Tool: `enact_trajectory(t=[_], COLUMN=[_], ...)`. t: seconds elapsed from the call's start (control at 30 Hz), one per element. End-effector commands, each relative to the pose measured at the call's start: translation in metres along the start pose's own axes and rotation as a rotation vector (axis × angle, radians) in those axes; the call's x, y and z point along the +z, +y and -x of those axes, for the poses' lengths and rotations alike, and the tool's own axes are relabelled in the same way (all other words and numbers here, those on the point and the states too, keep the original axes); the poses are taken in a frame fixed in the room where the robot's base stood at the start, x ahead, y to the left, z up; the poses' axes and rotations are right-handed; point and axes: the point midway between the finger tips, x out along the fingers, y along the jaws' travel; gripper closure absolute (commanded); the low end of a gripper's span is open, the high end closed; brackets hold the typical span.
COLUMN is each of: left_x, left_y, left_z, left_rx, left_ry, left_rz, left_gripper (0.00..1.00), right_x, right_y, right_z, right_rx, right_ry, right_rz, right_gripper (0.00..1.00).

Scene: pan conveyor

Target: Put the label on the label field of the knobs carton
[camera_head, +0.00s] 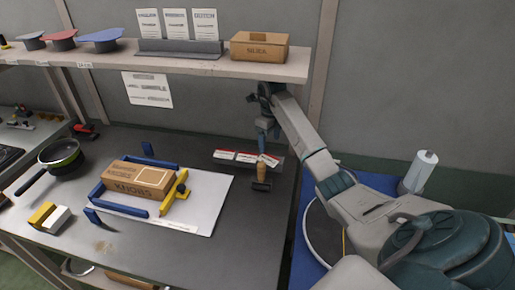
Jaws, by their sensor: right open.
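The brown knobs carton (128,186) lies on a white sheet at the left, with "KNOBS" on its front side. A pale outlined label field (151,175) shows on its top and looks bare. Several white and red labels (243,157) lie in a row at the back of the table, right of the carton. My right gripper (266,134) points down just above the right end of this row. It is open, and I see nothing held in it. Its fingertips are small here, and any contact with a label cannot be told. My left gripper is not in view.
Blue guides (127,209) and a yellow clamp-like piece (174,192) stand around the carton. A wooden-handled tool (262,172) stands below my right gripper. A shelf (200,66) with a second carton (259,48) spans the back. A pan (60,155) lies left.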

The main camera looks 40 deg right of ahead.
Motion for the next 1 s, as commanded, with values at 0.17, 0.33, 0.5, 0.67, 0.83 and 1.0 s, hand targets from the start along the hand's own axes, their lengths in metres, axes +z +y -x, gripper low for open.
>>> enact_trajectory(t=[0.17, 0.33, 0.5, 0.67, 0.83, 1.0], left_x=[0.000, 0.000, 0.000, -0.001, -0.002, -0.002], left_y=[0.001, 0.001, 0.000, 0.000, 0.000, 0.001], left_z=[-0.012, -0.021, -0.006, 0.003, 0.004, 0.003], left_rx=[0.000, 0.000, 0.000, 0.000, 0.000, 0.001], left_ry=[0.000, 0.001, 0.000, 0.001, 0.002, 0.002], left_rz=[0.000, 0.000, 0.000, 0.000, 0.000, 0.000], left_gripper=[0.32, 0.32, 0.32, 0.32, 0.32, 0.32], right_x=[0.000, 0.001, 0.007, 0.010, 0.011, 0.011], right_y=[0.000, 0.000, -0.002, -0.004, -0.004, -0.004], right_z=[-0.014, -0.026, -0.040, -0.065, -0.075, -0.075], right_rx=[0.001, 0.001, 0.004, 0.003, 0.001, 0.000], right_ry=[0.000, 0.000, 0.003, 0.004, 0.000, 0.000], right_rz=[0.000, 0.000, 0.000, 0.000, 0.001, 0.001], right_gripper=[0.27, 0.27, 0.27, 0.27, 0.27, 0.27])
